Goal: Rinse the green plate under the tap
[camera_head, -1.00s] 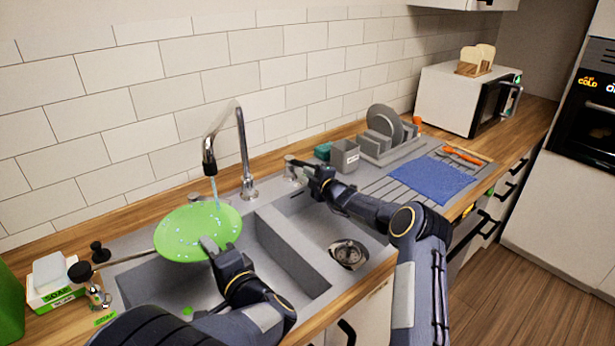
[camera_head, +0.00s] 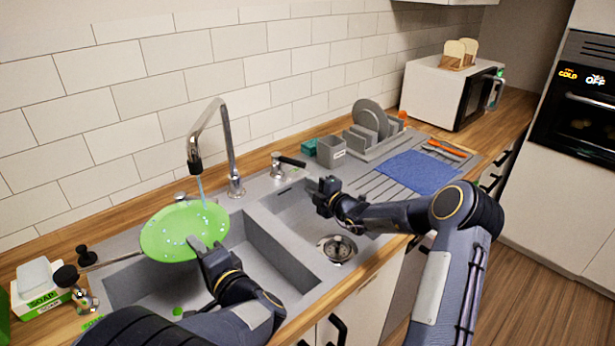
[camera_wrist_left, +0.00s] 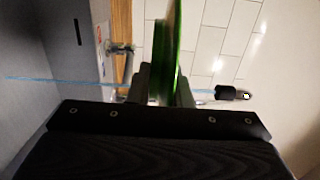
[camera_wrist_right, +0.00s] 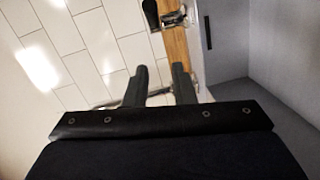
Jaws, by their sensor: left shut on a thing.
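The green plate (camera_head: 184,231) is tilted under the tap (camera_head: 211,140), over the left basin. A thin stream of water (camera_head: 201,188) falls from the spout onto it, and pale specks dot its face. My left gripper (camera_head: 207,250) is shut on the plate's near edge. The left wrist view shows the plate (camera_wrist_left: 166,50) edge-on between the fingers. My right gripper (camera_head: 325,190) is open and empty above the right basin, apart from the tap's dark lever (camera_head: 290,161). In the right wrist view its fingers (camera_wrist_right: 158,85) stand apart.
A soap box (camera_head: 42,300) and a long-handled brush (camera_head: 66,276) are at the left. A grey rack with plates (camera_head: 370,125), a grey holder (camera_head: 331,152) and a blue cloth (camera_head: 418,178) are at the right. The right basin (camera_head: 300,215) is empty.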

